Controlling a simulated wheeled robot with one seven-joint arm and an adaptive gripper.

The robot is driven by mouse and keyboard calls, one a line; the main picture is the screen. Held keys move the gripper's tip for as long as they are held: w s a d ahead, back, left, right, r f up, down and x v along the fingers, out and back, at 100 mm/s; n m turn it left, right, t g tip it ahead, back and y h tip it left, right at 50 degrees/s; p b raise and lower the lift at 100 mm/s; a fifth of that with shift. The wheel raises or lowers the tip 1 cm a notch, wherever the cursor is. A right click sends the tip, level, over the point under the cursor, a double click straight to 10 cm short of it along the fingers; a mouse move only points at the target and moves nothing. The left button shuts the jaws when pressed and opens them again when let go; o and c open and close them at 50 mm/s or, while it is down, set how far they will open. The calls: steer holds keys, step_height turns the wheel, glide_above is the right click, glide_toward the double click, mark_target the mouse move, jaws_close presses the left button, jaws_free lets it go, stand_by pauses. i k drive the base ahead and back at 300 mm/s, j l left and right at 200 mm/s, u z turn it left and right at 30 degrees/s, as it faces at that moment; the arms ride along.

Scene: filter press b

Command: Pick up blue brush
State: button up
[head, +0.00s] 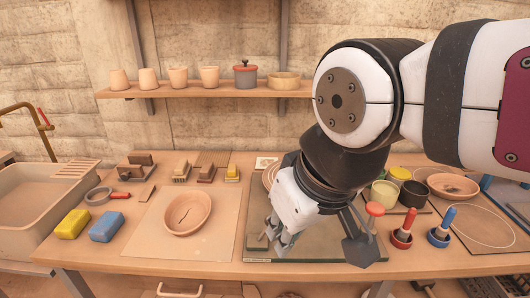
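A blue upright piece that may be the blue brush (448,216) stands at the right of the table in a small blue round holder (438,236). Its bristles cannot be made out. My gripper (277,238) points down over the dark green board (315,246) in the middle, well left of the blue piece and apart from it. Its grey fingertips are small and partly overlap, so their opening is unclear. I see nothing blue at them.
A similar red piece (406,222) stands left of the blue one. Pots, including a dark one (413,194), stand behind. A dark flat piece (362,249) and a red-topped item (375,209) are beside my gripper. A blue block (107,226) lies far left.

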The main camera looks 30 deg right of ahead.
mark_target(442, 231)
steer(key=z, duration=1.6)
steer(key=i+l, duration=0.25)
steer(key=k+l, duration=0.1)
steer(key=k, duration=0.5)
steer(key=u, duration=0.05)
